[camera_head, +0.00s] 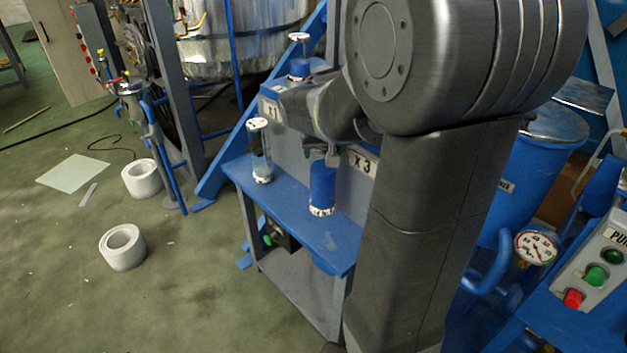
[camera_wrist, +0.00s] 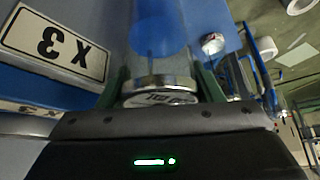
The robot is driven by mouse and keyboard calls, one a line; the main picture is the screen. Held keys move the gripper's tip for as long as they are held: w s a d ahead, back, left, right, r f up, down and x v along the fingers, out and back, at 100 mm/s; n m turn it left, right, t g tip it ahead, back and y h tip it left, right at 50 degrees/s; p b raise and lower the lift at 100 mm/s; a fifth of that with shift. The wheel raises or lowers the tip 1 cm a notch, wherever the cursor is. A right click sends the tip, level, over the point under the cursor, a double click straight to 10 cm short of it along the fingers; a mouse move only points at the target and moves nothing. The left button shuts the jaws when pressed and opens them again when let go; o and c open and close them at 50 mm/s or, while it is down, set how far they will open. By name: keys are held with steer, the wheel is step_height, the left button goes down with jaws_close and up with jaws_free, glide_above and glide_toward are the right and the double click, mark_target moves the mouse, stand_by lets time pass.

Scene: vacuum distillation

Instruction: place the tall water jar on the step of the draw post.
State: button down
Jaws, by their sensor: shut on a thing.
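A tall blue jar (camera_head: 322,186), which I take for the water jar, is upright in my gripper (camera_head: 321,150). In the wrist view its round pale cap (camera_wrist: 160,97) sits between the two fingers of my gripper (camera_wrist: 163,84), with the blue body beyond. The jar is in front of the panel marked X 3, over the blue step (camera_head: 312,233) of the draw post. I cannot tell whether its base touches the step. My forearm hides part of the post.
A clear jar (camera_head: 261,152) with a white top stands on the step's left part. Another blue jar (camera_head: 299,68) stands higher behind, near the X 1 label. A blue drum (camera_head: 535,165) and a gauge (camera_head: 536,248) are at right. White rings (camera_head: 122,247) lie on the floor.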

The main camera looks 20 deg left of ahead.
mark_target(323, 171)
steer(key=shift+f+b, duration=0.85)
steer(key=shift+f, duration=2.25)
steer(key=shift+f, duration=0.2)
steer(key=shift+c, duration=2.1)
jaws_free()
steer(key=shift+r, duration=0.2)
steer(key=p+v, duration=0.3)
steer(key=v, duration=0.9)
